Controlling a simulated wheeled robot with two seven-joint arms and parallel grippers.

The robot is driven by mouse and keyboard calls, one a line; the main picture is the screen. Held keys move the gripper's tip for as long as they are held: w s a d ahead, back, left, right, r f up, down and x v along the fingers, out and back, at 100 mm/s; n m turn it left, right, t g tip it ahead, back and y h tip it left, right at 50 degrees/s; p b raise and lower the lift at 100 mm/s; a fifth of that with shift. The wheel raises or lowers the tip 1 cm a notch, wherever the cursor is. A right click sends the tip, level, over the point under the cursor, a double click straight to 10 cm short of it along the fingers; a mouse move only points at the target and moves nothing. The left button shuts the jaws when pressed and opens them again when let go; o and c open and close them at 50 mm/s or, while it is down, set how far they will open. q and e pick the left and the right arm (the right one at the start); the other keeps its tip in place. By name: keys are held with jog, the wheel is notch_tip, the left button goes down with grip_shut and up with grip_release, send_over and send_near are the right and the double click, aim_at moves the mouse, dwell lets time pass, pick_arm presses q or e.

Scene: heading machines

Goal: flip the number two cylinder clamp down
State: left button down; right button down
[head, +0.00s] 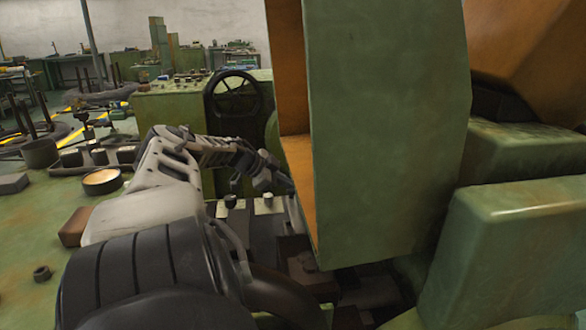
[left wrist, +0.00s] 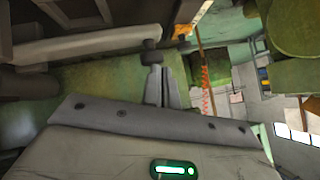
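My left arm reaches in from the lower left in the head view, and my left gripper (head: 270,180) is at the left edge of the big green panel, partly hidden there. In the left wrist view its two fingers (left wrist: 162,88) are close together, with nothing visible between them. A dark knob-like part (left wrist: 152,50) shows right at the fingertips, at the end of a grey bar (left wrist: 90,48). I cannot tell if they touch. I cannot make out for sure which part is the number two cylinder clamp. My right gripper is not in view.
The green panel (head: 385,120) with an orange inner side stands close on the right of my left arm. A dark handwheel (head: 235,95) is behind the gripper. Green machine blocks (head: 515,240) fill the right. The green bench top (head: 30,225) at left has loose parts.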

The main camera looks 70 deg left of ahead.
pick_arm(q)
jog(key=shift+f, duration=0.1)
pick_arm(e)
jog(key=shift+w, duration=0.1)
